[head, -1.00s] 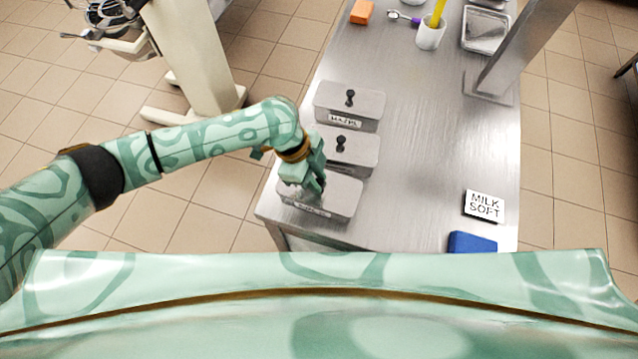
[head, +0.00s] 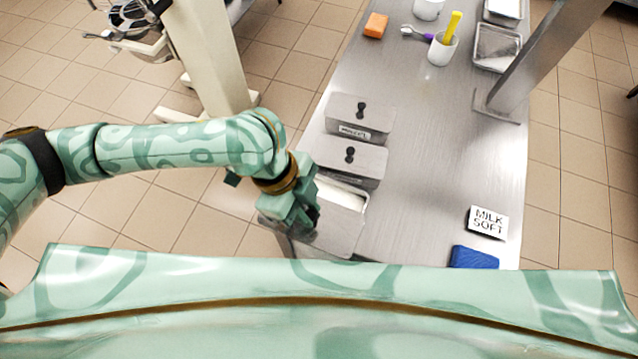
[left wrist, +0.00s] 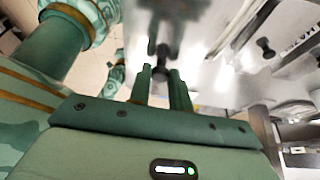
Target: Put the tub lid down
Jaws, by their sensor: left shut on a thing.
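My left gripper (head: 304,226) is shut on the black knob of the nearest tub's steel lid (head: 338,218). The left wrist view shows the two fingers (left wrist: 160,73) around the knob. The lid is off its seat, shifted towards me, and a pale strip of contents shows in the nearest tub (head: 342,190) behind it. The gripper hides part of the lid, and its gap above the tub is hard to judge. My right gripper is not in view.
Two lidded tubs, the middle one (head: 342,163) and the far one (head: 352,118), stand behind in a row. A MILK SOFT sign (head: 487,221) and blue cloth (head: 474,257) lie at the right. The steel table (head: 430,160) is clear between them.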

